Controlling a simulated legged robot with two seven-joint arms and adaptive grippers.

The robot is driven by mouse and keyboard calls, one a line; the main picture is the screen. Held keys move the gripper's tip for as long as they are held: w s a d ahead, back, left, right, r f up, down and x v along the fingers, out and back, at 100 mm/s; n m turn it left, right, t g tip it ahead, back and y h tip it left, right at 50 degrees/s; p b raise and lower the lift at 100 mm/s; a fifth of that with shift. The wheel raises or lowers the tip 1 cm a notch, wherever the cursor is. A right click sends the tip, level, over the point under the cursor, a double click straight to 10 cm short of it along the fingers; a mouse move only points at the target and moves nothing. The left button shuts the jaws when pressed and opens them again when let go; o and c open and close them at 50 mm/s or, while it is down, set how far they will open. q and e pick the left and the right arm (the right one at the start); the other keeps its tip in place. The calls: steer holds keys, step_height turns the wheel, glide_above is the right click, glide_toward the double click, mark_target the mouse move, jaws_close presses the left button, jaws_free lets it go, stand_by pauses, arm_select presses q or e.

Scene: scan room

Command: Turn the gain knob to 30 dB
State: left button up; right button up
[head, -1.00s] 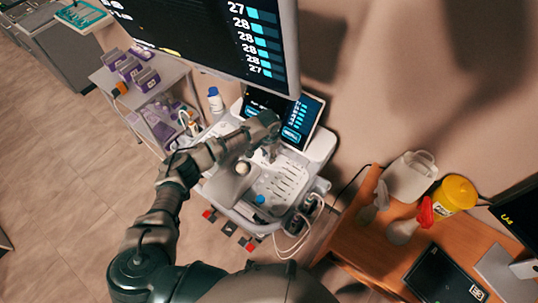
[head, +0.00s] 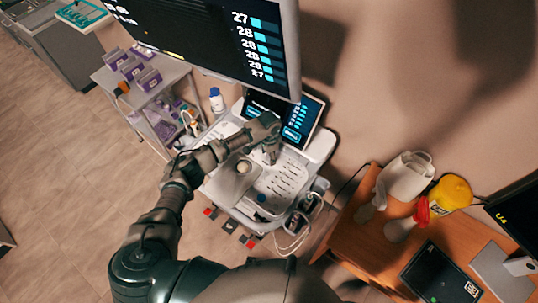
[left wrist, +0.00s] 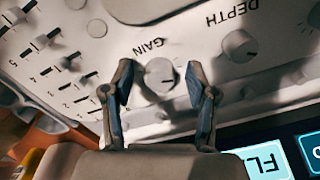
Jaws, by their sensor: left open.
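The gain knob (left wrist: 161,76) is a round grey dial on the pale console panel, beside the printed word GAIN, in the left wrist view. My left gripper (left wrist: 160,88) is open, with one fingertip on each side of the knob. I cannot tell whether either finger touches it. In the head view my left gripper (head: 271,153) is over the back part of the console (head: 236,204), just below the small screen. The gain knob cannot be made out there. My right gripper is not in view.
The depth knob (left wrist: 239,46) is to the right of the gain knob, and several sliders (left wrist: 47,40) are to the left. A small touch screen (head: 301,122) stands close behind the gripper. A large monitor (head: 200,38) overhangs the console. A wooden desk (head: 372,240) stands at right.

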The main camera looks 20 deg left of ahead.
arm_select(q)
steer(key=shift+r, duration=0.1)
steer(key=shift+w+r, duration=0.1)
steer(key=shift+r, duration=0.25)
step_height(320, 180, up, 11)
stand_by(0.5)
